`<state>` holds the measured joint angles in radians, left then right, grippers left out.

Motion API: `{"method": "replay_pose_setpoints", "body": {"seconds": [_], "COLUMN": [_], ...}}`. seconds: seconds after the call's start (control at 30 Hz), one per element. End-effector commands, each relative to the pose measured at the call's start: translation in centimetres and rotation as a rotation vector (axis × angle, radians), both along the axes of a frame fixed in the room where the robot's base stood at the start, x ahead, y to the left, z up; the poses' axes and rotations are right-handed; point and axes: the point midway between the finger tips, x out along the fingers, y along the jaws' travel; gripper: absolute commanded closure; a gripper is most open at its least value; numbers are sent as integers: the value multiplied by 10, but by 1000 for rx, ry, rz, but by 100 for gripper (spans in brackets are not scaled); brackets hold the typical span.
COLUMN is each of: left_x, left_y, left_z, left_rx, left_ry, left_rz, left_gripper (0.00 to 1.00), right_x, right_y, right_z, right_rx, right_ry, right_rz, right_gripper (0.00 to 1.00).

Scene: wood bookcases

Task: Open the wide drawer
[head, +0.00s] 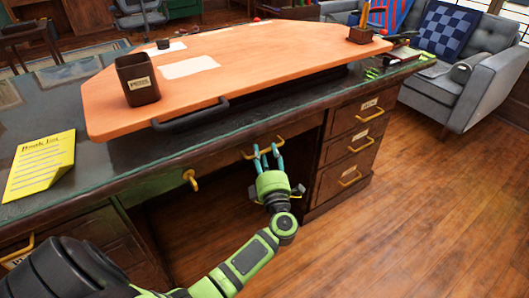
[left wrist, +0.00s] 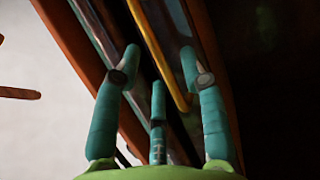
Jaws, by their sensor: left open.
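The wide drawer (head: 225,163) is the long front under the desk top, over the knee space, and looks shut. It has a brass handle on the left (head: 190,180) and a brass bar handle on the right (head: 282,143). My left gripper (head: 265,152), green with teal fingers, is open at the right handle. In the left wrist view the brass handle (left wrist: 158,50) runs between the spread fingertips of my left gripper (left wrist: 160,65). I cannot tell whether any finger touches it. My right gripper is not in view.
Stacked side drawers (head: 352,150) stand right of the knee space. On the desk are an orange board (head: 235,60) with a dark handle, a brown cup (head: 137,80) and a yellow note (head: 40,165). Wood floor in front is clear.

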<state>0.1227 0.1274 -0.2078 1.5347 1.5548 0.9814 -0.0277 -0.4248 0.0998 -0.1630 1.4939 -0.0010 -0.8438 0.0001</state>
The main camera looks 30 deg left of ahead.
Motion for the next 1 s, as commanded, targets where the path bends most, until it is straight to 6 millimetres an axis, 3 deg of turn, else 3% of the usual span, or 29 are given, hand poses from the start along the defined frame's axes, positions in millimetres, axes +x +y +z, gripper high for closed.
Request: {"method": "replay_pose_setpoints", "body": {"seconds": [0.2,0.47,0.57,1.0], "left_x": [13,13,13,10], "left_y": [12,13,13,16], "left_z": [3,3,3,3], "left_rx": [1,1,2,1], "left_ry": [1,1,2,4], "left_rz": [-1,-2,-2,0], "left_gripper": [58,58,98,100], "right_x": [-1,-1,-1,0], "right_y": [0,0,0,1], "right_z": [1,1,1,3], "right_rx": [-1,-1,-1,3], "right_ry": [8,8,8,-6], "right_rz": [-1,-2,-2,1], "right_gripper": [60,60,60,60]}}
